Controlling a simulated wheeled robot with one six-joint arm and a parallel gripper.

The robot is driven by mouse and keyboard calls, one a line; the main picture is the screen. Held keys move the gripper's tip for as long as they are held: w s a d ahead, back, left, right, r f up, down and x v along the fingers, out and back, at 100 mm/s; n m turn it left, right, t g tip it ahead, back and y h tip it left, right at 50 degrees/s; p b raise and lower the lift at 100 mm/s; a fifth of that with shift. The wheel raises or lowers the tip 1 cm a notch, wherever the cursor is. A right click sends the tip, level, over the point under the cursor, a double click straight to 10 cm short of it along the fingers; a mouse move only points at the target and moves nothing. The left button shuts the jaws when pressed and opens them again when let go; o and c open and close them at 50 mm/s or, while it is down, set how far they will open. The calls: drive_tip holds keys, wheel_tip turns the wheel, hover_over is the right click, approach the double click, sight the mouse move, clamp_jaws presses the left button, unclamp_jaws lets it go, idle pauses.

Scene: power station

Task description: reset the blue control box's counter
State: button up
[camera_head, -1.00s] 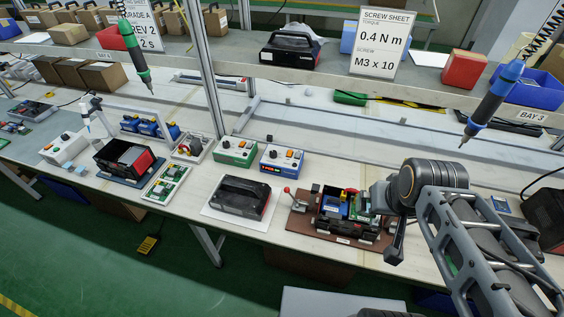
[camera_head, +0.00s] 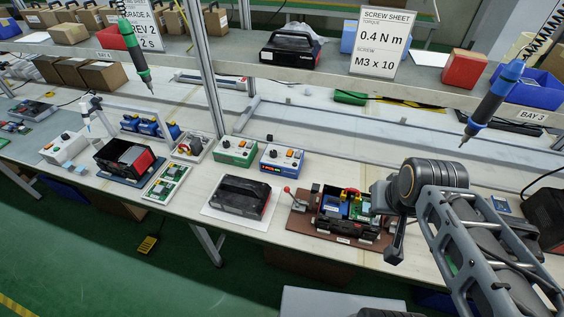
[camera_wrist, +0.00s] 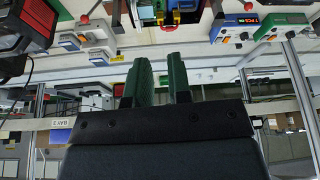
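The blue control box (camera_head: 282,158) stands on the bench right of the green control box (camera_head: 236,151). It has a white top face with a dark knob, an orange switch and a small lit display. The inverted wrist view also shows the blue box (camera_wrist: 232,24) at the upper right, with a red-lit display. My gripper (camera_wrist: 160,78) shows two green fingers with a gap between them and nothing held. It is apart from the box. In the head view the arm is at the right; I cannot make out its fingertips there. The counter's digits are too small to read.
An open unit on a brown fixture board (camera_head: 300,222) with a red-knobbed lever lies between arm and box. A black case (camera_head: 240,197) sits in front of the control boxes. A blue-tipped screwdriver (camera_head: 490,102) hangs above the bench. A shelf runs behind.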

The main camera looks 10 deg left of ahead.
clamp_jaws()
idle(0.7)
